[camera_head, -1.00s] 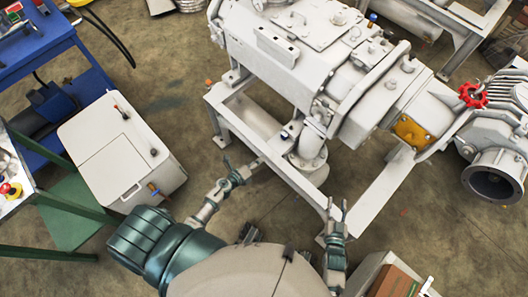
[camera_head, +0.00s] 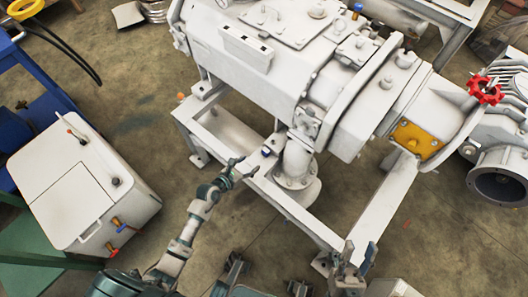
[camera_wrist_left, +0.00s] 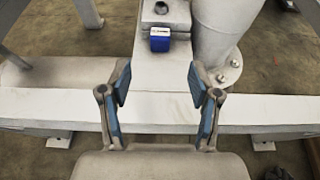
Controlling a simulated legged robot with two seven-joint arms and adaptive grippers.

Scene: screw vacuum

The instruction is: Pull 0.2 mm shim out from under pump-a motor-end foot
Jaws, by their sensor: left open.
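The shim shows as a small blue tab (camera_wrist_left: 160,40) with a pale label, sticking out at the front of a grey foot (camera_wrist_left: 166,14) on the frame rail. In the head view the blue tab (camera_head: 266,153) is tiny, below the white pump (camera_head: 262,60). Any part of the shim under the foot is hidden. My left gripper (camera_head: 243,167) is open at the frame's near edge, just short of the tab. In the wrist view the tab lies ahead, between the lines of the open fingers (camera_wrist_left: 159,82), not touched. My right gripper (camera_head: 358,252) is open and empty at the bottom.
A round flanged pipe (camera_wrist_left: 215,35) stands close right of the tab. The white frame rail (camera_wrist_left: 260,108) crosses below my left fingers. A white cabinet (camera_head: 85,190) stands at the left. A red handwheel (camera_head: 484,90) is far right. Floor is clear between cabinet and frame.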

